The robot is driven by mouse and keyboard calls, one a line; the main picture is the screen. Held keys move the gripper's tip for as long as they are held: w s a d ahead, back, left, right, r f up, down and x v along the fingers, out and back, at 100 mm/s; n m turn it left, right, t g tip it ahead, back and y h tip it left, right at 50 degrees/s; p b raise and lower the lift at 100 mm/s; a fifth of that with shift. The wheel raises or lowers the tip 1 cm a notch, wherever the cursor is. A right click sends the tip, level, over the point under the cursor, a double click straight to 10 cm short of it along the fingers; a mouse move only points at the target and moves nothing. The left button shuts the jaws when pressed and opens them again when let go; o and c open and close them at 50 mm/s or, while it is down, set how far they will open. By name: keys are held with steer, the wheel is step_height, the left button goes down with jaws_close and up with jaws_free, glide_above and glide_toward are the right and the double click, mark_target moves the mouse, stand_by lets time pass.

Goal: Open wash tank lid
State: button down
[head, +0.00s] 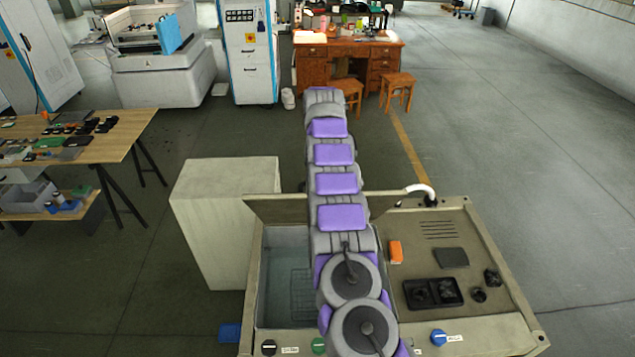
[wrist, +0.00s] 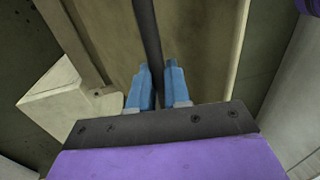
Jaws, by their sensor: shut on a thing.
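The wash tank (head: 258,285) stands in front of me in the head view, with its basin open and a wire rack inside. Its beige lid (head: 275,209) stands raised, roughly upright, at the back of the basin. My arm crosses in front and hides the lid's middle. In the wrist view, my gripper (wrist: 158,66) has its blue fingers on either side of a dark bar-like handle (wrist: 147,28) and is shut on it. The lid's beige panel (wrist: 205,45) lies behind the handle. My gripper cannot be made out in the head view.
The tank's right-hand top holds an orange block (head: 396,252), a black tray (head: 453,305) and small dark parts. A pale box (head: 205,215) stands close at the left. A workbench (head: 110,145) is further left, a wooden desk (head: 345,60) behind. The right floor is clear.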

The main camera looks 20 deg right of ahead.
steer(key=shift+s+d+f, duration=0.15)
steer(key=shift+d+f, duration=0.05)
steer(key=shift+f, duration=0.25)
steer(key=c, duration=1.5)
jaws_free()
steer(key=shift+o, duration=1.3)
steer(key=shift+w+d+f, duration=0.15)
steer(key=shift+w, duration=0.25)
steer(key=shift+o, duration=0.7)
steer(key=shift+w+d, duration=0.1)
steer(key=shift+d, duration=0.05)
steer(key=shift+w, duration=0.2)
steer(key=shift+s+r, duration=0.1)
steer(key=shift+r, duration=0.2)
